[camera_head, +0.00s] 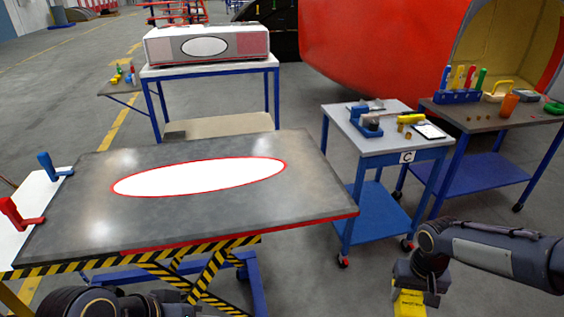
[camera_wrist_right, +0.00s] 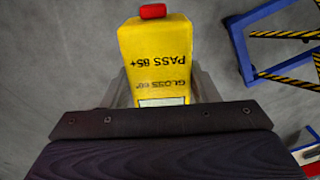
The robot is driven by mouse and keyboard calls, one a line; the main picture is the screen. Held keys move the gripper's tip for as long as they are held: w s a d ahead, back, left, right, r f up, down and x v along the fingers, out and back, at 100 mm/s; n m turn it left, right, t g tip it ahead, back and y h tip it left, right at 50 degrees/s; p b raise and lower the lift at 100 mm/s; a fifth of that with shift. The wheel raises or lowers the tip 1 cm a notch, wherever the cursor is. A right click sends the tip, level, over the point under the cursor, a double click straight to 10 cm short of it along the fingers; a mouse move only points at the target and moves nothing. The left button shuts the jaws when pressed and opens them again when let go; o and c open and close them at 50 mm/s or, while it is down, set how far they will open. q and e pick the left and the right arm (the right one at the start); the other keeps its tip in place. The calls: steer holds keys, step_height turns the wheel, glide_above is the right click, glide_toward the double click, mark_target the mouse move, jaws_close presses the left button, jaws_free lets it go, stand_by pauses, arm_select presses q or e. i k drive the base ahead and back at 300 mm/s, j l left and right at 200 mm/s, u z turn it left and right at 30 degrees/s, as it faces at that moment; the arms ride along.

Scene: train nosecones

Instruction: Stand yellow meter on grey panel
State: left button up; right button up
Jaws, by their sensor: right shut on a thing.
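The yellow meter (camera_wrist_right: 158,60) is in my right gripper (camera_wrist_right: 155,95), with its red-tipped end pointing away from the wrist. Its printed text, "PASS 85+" and "GLOSS 60°", appears upside down in the wrist view. In the head view the meter (camera_head: 409,304) hangs below my right gripper (camera_head: 411,284) at the bottom right, over the floor and apart from the panel. The grey panel (camera_head: 240,215) lies flat on the lift table, with a red-outlined white oval (camera_head: 200,177) on it. Part of my left arm shows at bottom left; its gripper is out of frame.
Blue and red clamps (camera_head: 47,167) stand at the panel's left side. A blue cart (camera_head: 385,150) marked C holds small tools right of the panel. A workbench (camera_head: 490,115) stands behind it. Floor lies between the panel and my right gripper.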

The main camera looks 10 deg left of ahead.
mark_target(126, 210)
steer(key=u, duration=2.45)
